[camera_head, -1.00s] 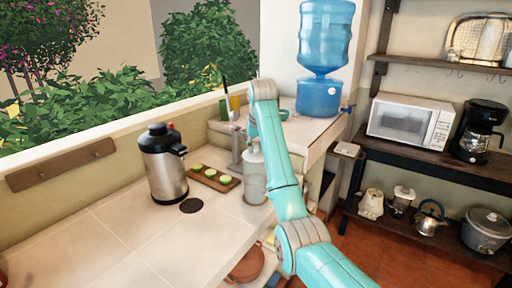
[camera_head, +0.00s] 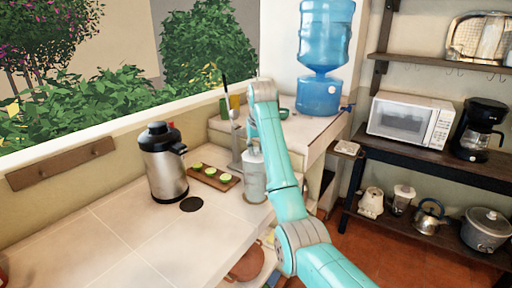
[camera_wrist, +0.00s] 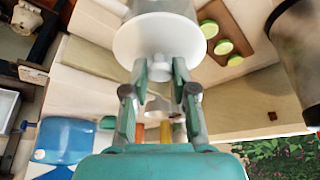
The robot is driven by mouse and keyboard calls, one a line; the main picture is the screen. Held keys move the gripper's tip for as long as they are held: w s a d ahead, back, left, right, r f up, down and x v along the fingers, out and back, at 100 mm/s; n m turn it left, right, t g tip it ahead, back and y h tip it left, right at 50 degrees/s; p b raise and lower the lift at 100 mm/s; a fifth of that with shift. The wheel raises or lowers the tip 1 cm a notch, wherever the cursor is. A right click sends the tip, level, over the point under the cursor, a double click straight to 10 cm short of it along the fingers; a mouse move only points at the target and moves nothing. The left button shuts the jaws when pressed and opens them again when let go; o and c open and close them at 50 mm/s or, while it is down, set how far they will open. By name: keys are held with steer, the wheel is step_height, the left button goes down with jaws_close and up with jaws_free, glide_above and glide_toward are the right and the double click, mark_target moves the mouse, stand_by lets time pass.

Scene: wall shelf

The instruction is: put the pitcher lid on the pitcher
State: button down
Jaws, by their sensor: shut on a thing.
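My gripper (camera_wrist: 160,75) is shut on the knob of the white pitcher lid (camera_wrist: 145,40), a round disc in the wrist view. The pitcher (camera_head: 253,180), a pale grey cylinder, stands upright on the counter under my gripper in the head view. Its grey side (camera_wrist: 165,4) shows just beyond the lid in the wrist view. The lid lines up closely with the pitcher's top. I cannot tell whether it rests on the rim or hangs just above it. My arm partly hides the fingers in the head view.
A steel flask with a black top (camera_head: 164,165) stands left of the pitcher. A wooden board (camera_head: 214,178) with green slices lies between them. A dark round disc (camera_head: 191,204) lies on the counter (camera_head: 110,235). A blue water dispenser (camera_head: 318,98) stands behind. The counter's left part is clear.

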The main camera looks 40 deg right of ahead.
steer(key=c, duration=0.8)
jaws_free()
steer(key=shift+c, duration=0.2)
steer(key=shift+r, duration=3.5)
steer(key=shift+s, duration=0.15)
